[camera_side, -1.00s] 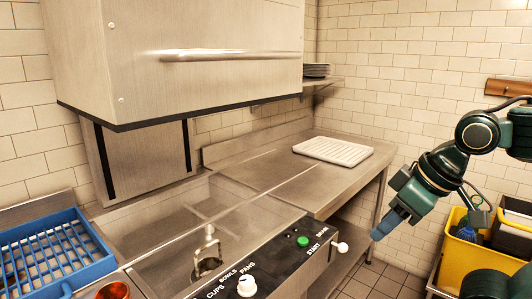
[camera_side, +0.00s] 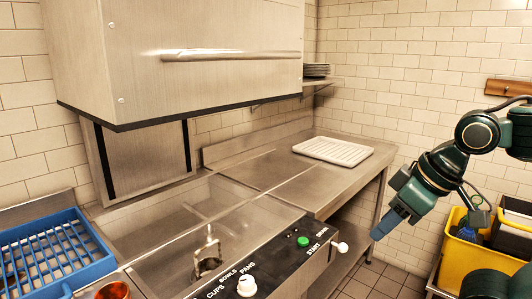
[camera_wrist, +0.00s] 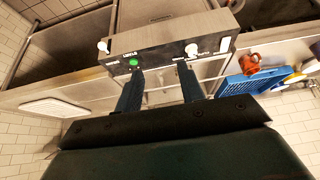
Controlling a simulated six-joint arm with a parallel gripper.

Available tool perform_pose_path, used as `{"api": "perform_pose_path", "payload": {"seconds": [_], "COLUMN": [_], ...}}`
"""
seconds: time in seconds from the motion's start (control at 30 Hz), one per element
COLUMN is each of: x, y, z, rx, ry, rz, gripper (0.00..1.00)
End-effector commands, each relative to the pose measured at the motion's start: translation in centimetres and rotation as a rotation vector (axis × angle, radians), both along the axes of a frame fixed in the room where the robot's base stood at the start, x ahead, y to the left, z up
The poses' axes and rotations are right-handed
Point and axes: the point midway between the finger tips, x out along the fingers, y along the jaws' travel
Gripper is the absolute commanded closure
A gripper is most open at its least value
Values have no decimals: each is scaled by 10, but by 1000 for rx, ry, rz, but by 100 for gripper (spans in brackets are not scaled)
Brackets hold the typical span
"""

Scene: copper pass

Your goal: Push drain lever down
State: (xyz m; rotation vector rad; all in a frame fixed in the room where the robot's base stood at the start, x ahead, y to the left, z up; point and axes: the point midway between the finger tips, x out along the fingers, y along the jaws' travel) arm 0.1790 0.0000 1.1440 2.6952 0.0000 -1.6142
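The drain lever (camera_side: 339,247) has a white knob and sticks out at the right end of the black control panel (camera_side: 276,266), by the word DRAIN. In the wrist view the lever knob (camera_wrist: 103,46) is at the panel's left end. My gripper (camera_side: 385,226) has blue fingers and hangs in the air to the right of the lever, apart from it. In the wrist view the two fingers of my gripper (camera_wrist: 159,85) stand well apart with nothing between them.
The panel also has a green START button (camera_side: 303,241) and a white dial (camera_side: 247,286). Behind it are an open sink (camera_side: 160,230) and a steel hood (camera_side: 190,60). A blue rack (camera_side: 60,255) stands left, a yellow bin (camera_side: 462,250) right. A white tray (camera_side: 333,151) lies on the counter.

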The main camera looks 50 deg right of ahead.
Motion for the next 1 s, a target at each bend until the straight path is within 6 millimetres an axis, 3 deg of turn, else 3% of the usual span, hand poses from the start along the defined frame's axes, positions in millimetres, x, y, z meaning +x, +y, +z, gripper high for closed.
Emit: {"api": "perform_pose_path", "payload": {"seconds": [0.43, 0.63, 1.0], "x": [0, 1, 24], "y": [0, -1, -12], "z": [0, 0, 2], "rx": [0, -1, -19], "ry": [0, 3, 61], "rz": [0, -2, -22], "gripper": [61, 98, 100]}}
